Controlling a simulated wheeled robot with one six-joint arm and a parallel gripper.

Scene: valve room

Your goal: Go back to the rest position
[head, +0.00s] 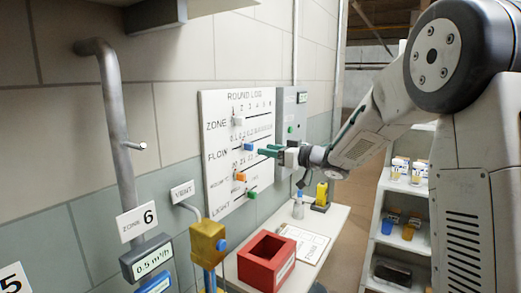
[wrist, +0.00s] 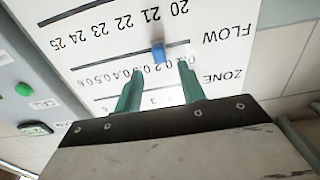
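My gripper (head: 268,150) is in front of the white ROUND LOG board (head: 210,110) on the wall, its green fingers pointing at the board. In the wrist view the two fingers (wrist: 160,68) stand apart with nothing held between them. The blue slider knob (head: 249,147) of the FLOW row is just beyond the fingertips; it also shows in the wrist view (wrist: 158,52). I cannot tell whether a finger touches it. A white knob (head: 239,121) sits in the ZONE row, with an orange knob (head: 240,177) and a green knob (head: 252,195) lower down.
A grey box (head: 291,130) with a green button is right of the board. Below, a white table (head: 330,225) holds a red open bin (head: 267,262), a paper sheet (head: 305,243) and a yellow-black device (head: 321,195). Shelves (head: 405,215) stand right; a pipe (head: 117,130) runs left.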

